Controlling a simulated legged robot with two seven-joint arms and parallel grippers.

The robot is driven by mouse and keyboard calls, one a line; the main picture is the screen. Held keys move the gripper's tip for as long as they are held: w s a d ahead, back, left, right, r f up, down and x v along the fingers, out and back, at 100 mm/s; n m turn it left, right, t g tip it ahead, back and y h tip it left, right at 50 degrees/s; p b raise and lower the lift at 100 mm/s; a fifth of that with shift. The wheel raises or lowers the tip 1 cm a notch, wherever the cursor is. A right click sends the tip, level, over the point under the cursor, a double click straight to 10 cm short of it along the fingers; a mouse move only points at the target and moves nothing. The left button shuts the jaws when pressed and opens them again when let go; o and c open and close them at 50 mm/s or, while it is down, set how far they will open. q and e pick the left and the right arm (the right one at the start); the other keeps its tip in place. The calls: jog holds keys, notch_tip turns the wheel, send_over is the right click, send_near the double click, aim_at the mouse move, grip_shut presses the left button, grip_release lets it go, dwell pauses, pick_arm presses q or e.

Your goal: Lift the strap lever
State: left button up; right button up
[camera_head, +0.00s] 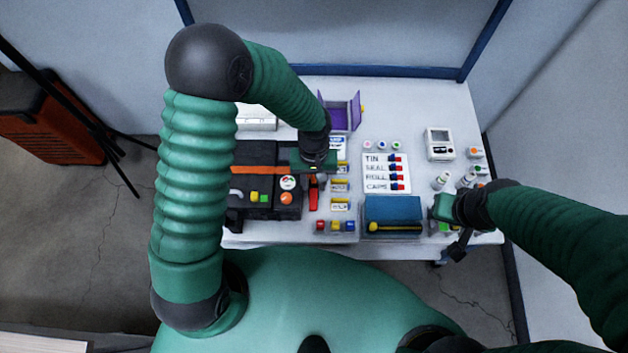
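A black machine (254,155) with an orange stripe, a round gauge and coloured buttons stands at the left of the white table. A small upright red lever (313,197), which looks like the strap lever, is at its right side. My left gripper (314,180) points down just above and behind the top of the red lever. Its fingers are small and dark, and I cannot tell whether they touch the lever. My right gripper (459,246) is at the table's front right edge, away from the lever. Its finger gap is not clear.
A blue box (393,212) with a yellow bar sits at the front. A label card (386,173) with red and blue pieces lies behind it. A purple open bin (343,111) stands at the back. A white device (439,144) and small bottles (441,181) are at the right.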

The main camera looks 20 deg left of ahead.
pick_arm(q)
notch_tip(320, 180, up, 8)
jog(key=p, duration=0.6)
jog(key=shift+f, duration=0.2)
notch_tip(320, 180, up, 16)
jog(key=w+p, duration=0.1)
jog(key=w, duration=0.1)
jog(key=shift+a+r, duration=0.2)
jog(key=shift+r, duration=0.05)
jog(key=shift+a, duration=0.1)
dwell(0.3)
